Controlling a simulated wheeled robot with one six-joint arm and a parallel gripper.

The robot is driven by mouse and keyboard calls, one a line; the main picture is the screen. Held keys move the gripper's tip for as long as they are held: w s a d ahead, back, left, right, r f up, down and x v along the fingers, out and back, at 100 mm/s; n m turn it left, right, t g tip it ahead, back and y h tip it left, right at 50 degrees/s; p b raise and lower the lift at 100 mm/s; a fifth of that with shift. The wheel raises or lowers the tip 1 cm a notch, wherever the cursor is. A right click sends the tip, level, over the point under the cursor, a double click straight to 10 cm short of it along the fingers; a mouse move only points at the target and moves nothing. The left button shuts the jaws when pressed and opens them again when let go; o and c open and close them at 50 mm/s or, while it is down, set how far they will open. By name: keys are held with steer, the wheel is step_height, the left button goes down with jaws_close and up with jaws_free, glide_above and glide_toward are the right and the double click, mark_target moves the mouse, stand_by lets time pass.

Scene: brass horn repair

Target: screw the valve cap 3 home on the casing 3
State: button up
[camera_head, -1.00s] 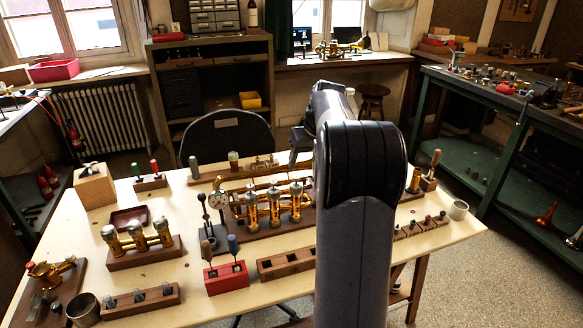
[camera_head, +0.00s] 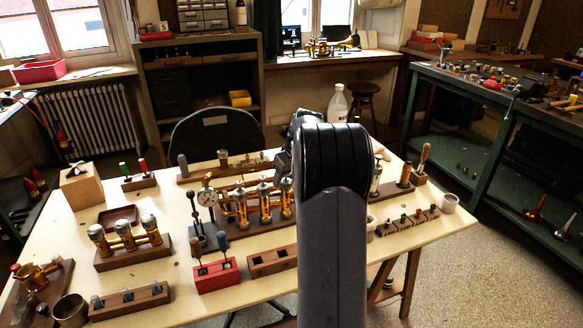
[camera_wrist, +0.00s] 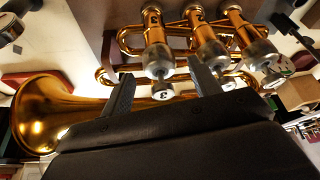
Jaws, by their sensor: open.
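The brass horn (camera_wrist: 40,105) lies on the bench, and its valve group (camera_head: 262,205) shows in the head view. In the head view my arm hides the gripper.
The other two capped casings (camera_wrist: 212,52) stand close beside the right finger. A red tool block (camera_head: 216,276) and a wooden block (camera_head: 272,262) are in front. A second valve group (camera_head: 128,240) is further left.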

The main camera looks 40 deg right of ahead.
steer(key=shift+x, duration=0.75)
steer(key=shift+c, duration=0.3)
steer(key=c, duration=1.1)
steer(key=shift+a+r+m+h, duration=0.15)
steer(key=shift+m+h, duration=0.25)
steer(key=shift+m, duration=0.5)
steer(key=m+h+p, duration=0.1)
steer(key=m, duration=0.2)
steer(key=shift+m+p, duration=0.4)
